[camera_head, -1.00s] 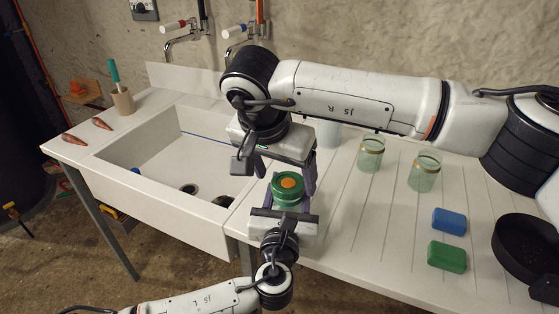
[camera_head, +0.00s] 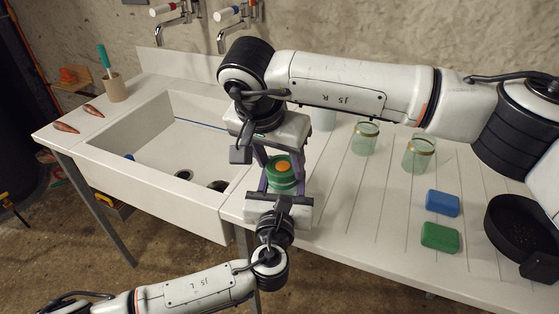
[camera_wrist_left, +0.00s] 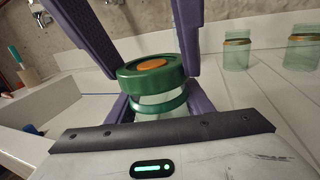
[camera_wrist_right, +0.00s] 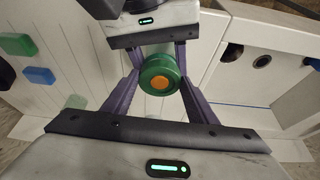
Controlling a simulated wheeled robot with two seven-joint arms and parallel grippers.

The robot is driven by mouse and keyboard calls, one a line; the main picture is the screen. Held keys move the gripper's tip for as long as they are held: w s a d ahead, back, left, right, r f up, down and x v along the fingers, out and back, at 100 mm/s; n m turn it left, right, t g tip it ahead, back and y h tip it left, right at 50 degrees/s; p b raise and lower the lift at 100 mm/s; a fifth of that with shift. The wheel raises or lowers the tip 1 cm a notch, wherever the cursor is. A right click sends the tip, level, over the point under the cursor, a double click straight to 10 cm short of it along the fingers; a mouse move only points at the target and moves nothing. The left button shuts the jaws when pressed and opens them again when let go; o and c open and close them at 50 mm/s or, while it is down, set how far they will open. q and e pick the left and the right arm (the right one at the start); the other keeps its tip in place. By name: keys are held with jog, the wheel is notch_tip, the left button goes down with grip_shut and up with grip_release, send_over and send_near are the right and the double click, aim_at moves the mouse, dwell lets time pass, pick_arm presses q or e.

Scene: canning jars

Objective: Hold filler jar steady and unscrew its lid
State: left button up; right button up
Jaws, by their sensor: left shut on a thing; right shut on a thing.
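The filler jar's green lid with an orange centre (camera_head: 283,168) shows between my grippers, beside the sink's right edge. In the left wrist view the lid (camera_wrist_left: 152,81) sits above a green band (camera_wrist_left: 165,105) with a narrow gap showing, and a little clear glass shows below. My left gripper (camera_head: 281,187) is shut on the jar low down, from the front. My right gripper (camera_head: 281,166) reaches in from behind and above, its purple fingers on either side of the lid, shut on it. The lid also shows in the right wrist view (camera_wrist_right: 159,76). Most of the jar's body is hidden.
Two open glass jars with gold rims (camera_head: 365,138) (camera_head: 419,155) stand to the right on the white counter (camera_head: 345,215). A blue sponge (camera_head: 442,203), a green sponge (camera_head: 440,237) and a black pan (camera_head: 520,235) lie further right. The sink basin (camera_head: 190,150) is left.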

aim_at(283, 170)
jog(key=n, duration=0.2)
jog(key=n+y, duration=0.1)
jog(key=shift+d+n, duration=0.35)
jog(key=shift+n, duration=0.05)
pick_arm(q)
jog(key=shift+f, duration=0.1)
pick_arm(e)
jog(key=shift+a, duration=0.15)
jog(key=shift+r, duration=0.15)
jog(key=shift+r, duration=1.15)
jog(key=shift+r, duration=2)
jog(key=shift+f, duration=0.1)
